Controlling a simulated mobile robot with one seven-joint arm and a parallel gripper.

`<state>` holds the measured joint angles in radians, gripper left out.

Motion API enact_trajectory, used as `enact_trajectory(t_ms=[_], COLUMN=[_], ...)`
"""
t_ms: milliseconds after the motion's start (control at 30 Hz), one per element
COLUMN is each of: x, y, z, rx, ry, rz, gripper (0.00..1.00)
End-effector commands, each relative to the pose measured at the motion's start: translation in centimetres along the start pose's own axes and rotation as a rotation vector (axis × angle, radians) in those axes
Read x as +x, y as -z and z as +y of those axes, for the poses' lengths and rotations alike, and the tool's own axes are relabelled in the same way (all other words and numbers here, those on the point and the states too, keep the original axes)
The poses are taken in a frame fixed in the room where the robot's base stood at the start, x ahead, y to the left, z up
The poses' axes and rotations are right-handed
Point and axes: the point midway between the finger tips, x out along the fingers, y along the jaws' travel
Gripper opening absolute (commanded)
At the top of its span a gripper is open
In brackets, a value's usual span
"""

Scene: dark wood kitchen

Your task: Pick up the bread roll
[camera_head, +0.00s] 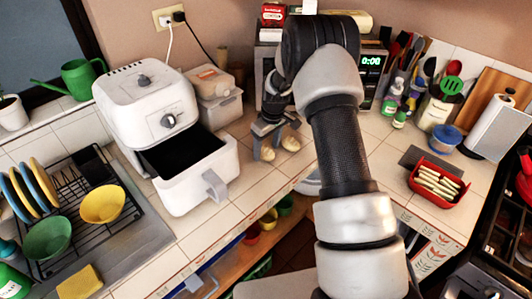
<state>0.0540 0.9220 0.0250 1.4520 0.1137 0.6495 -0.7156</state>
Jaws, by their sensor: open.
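A small tan bread roll (290,143) lies on the tiled counter beneath my gripper. A second tan lump (266,152) sits just left of it; I cannot tell whether it is another roll. My gripper (271,134) points down over the counter at the centre, with its fingers apart, close to the tan things. I cannot tell whether a finger touches them. My arm hides part of the counter to the right of the roll.
A white air fryer (150,105) with its drawer (188,178) pulled out stands left of my gripper. Plastic containers (214,95) and a microwave (372,70) stand behind. A red tray (437,201) with pale strips lies at the right. A dish rack (75,190) is far left.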

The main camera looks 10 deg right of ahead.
Motion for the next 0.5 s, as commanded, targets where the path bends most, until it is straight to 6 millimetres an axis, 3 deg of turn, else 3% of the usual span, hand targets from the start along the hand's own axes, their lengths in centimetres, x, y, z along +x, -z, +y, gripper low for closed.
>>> enact_trajectory(t_ms=[233, 500], x=[0.25, 0.23], y=[0.0, -0.01], z=[0.04, 0.03], rx=[0.0, 0.0], ry=[-0.001, -0.001], rz=[0.0, 0.0], gripper=[0.63, 0.19])
